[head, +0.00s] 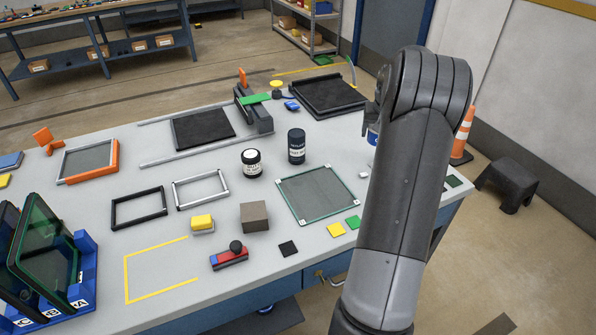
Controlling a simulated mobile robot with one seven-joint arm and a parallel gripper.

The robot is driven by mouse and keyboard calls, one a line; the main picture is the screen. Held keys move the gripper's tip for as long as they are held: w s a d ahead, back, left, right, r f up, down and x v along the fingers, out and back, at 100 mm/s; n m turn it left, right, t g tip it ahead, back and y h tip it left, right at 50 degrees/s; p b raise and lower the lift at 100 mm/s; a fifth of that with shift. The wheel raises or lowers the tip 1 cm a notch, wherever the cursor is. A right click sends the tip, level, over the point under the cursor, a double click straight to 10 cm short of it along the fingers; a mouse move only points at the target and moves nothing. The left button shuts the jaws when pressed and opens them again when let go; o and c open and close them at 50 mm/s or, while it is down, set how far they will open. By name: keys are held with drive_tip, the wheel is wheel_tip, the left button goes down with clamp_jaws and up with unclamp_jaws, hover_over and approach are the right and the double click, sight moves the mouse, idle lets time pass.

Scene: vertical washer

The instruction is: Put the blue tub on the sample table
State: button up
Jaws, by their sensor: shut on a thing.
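My arm stands over the right side of the bench and hides most of my gripper (371,114). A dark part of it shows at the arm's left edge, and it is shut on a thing. A small blue and white piece (373,134) shows just below it, which looks like part of the blue tub; the rest is hidden. A dark navy tub (296,146) with a pale label stands upright on the bench, left of my gripper. Which surface is the sample table is not marked. Candidates are a black plate on rails (203,128) and a raised black platform (326,94).
A green-edged mesh plate (317,195), a brown block (254,216) and two empty frames (138,208) lie on the grey bench (165,240). An orange cone (463,135) stands on the floor at right.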

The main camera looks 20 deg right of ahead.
drive_tip(key=w+a+r+n, duration=0.1)
drive_tip(key=w+a, duration=0.1)
drive_tip(key=a, duration=0.6)
drive_tip(key=w+a+n, duration=0.1)
drive_tip(key=w+a, duration=0.1)
drive_tip(key=a, duration=0.5)
drive_tip(key=n+y, duration=0.3)
drive_tip(key=n, duration=0.5)
hover_over(166, 261)
drive_tip(key=s, duration=0.1)
drive_tip(key=f, duration=0.5)
drive_tip(key=d+f, duration=0.1)
drive_tip(key=f, duration=0.1)
drive_tip(key=shift+f, duration=0.15)
drive_tip(key=shift+a+f, duration=0.35)
drive_tip(key=shift+a, duration=0.05)
drive_tip(key=shift+f, duration=1.85)
